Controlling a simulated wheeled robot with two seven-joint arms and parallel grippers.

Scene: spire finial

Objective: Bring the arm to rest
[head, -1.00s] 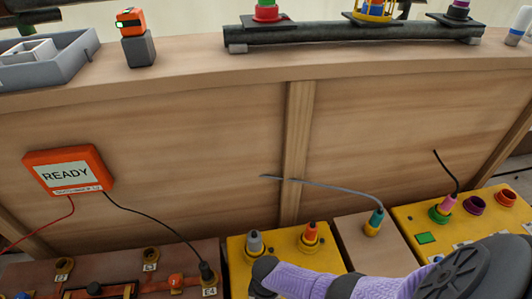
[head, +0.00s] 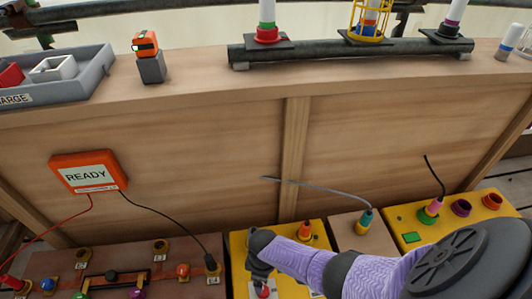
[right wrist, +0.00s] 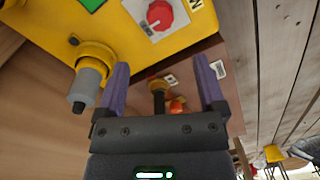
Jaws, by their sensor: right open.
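My right arm, in a purple sleeve, reaches in from the right of the head view. My right gripper (head: 260,272) hangs over the left part of the yellow panel (head: 238,287). In the right wrist view the purple fingers (right wrist: 160,78) are spread apart with nothing held. A black plug (right wrist: 158,98) shows in the gap between them, farther off. A grey plug (right wrist: 88,85) stands in a yellow socket just left of the fingers; in the head view my wrist hides it. My left gripper is not in view.
An orange READY box (head: 88,172) hangs on the wooden panel. A red knob (head: 263,291) lies below my gripper. A grey tray (head: 95,70) stands on the ledge.

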